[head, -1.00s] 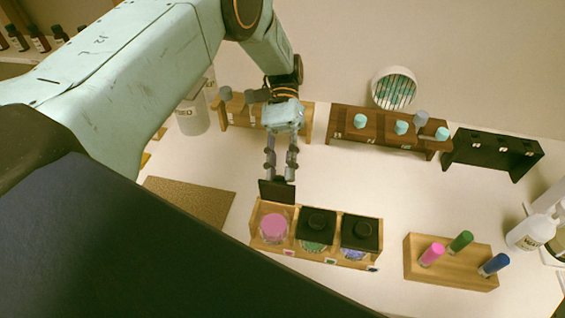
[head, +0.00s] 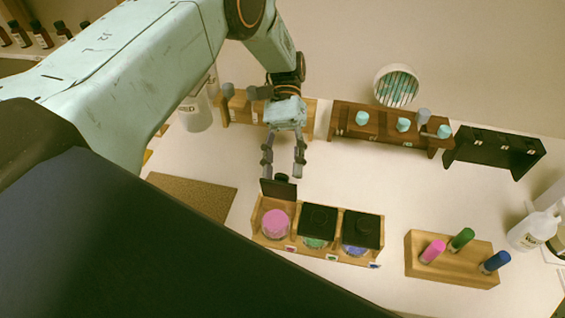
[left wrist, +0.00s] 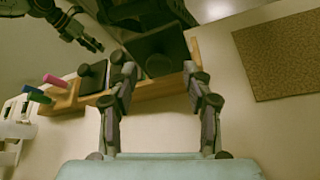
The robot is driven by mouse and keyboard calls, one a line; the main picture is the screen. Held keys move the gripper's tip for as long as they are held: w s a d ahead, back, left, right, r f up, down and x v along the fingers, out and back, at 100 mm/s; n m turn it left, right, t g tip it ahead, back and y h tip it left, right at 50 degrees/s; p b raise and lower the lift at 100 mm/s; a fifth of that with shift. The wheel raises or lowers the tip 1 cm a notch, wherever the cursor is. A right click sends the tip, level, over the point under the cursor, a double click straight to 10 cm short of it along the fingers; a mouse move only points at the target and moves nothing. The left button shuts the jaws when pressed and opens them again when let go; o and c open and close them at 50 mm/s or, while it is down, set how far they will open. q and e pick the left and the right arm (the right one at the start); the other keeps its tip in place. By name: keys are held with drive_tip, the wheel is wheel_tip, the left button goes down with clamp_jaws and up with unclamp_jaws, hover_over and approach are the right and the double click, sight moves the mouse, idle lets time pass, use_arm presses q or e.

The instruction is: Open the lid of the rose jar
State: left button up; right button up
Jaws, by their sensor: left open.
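The rose jar (head: 274,223), with pink contents, stands in the left compartment of the wooden holder (head: 328,256). Its black lid (head: 278,190) is swung up and stands roughly upright at the back edge, leaving the jar's top uncovered. My left gripper (head: 282,172) is open just behind the lid, its fingers spread on either side of the lid's dark knob. In the left wrist view the black lid (left wrist: 158,50) shows beyond the parted fingers (left wrist: 164,82). A dark gripper, apparently my right one (left wrist: 88,36), shows at upper left there; its jaw state is unclear.
Two jars with closed black lids, green (head: 317,220) and blue (head: 361,231), stand right of the rose jar. A block with pink, green and blue capped tubes (head: 450,275) is further right. Wooden racks (head: 376,137) line the back. A brown mat (head: 192,195) lies left.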

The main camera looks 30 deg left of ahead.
use_arm(q)
wheel_tip(320, 180, up, 10)
idle(0.5)
idle(0.5)
